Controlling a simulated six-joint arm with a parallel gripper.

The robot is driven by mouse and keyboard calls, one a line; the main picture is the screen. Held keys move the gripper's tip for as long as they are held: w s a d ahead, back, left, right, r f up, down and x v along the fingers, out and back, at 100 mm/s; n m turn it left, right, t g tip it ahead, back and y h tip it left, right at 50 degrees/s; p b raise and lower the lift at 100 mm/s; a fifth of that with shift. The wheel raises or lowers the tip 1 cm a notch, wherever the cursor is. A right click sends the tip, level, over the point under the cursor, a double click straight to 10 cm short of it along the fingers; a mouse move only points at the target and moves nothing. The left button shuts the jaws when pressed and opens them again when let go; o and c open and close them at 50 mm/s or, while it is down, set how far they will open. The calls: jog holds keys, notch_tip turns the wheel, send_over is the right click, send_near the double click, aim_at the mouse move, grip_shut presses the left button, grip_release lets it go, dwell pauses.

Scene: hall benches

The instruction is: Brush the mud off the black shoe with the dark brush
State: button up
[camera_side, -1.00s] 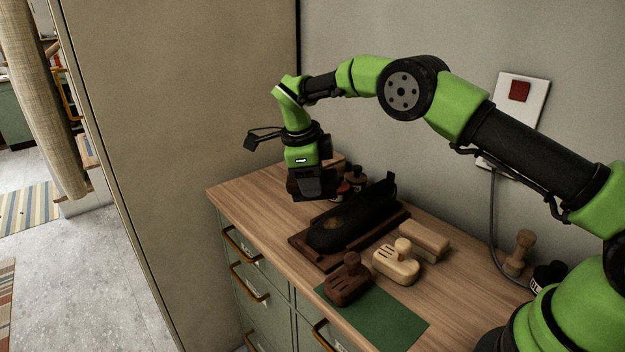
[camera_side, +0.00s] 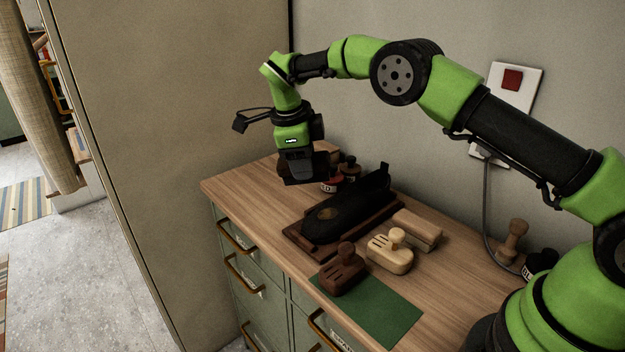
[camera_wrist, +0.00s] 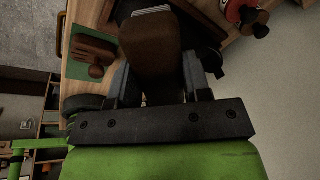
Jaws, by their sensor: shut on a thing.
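The black shoe (camera_side: 350,208) lies on a dark wooden board (camera_side: 295,237) on the bench top. A brownish patch (camera_side: 325,213) shows on its near left part. My gripper (camera_side: 300,178) is above the far left of the bench, beyond the shoe's left end and apart from it. In the wrist view my gripper (camera_wrist: 155,80) is shut on a dark brown block, which looks like the dark brush (camera_wrist: 150,48). Pale stripes show at its far end. The fingers hide its sides, and the side view mostly hides it behind my gripper.
A dark brown knobbed tool (camera_side: 343,272) lies on a green mat (camera_side: 385,315). A pale knobbed one (camera_side: 390,252) and a pale block (camera_side: 418,230) lie right of the shoe. Small pots (camera_side: 348,170) stand behind the shoe. The wall closes off the back.

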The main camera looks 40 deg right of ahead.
jog(key=shift+x, duration=3.15)
jog(key=shift+x, duration=1.1)
jog(key=shift+s+r, duration=0.15)
jog(key=shift+s, duration=3.05)
jog(key=shift+w+a, duration=0.1)
jog(key=shift+w, duration=1.65)
jog(key=shift+w, duration=1.45)
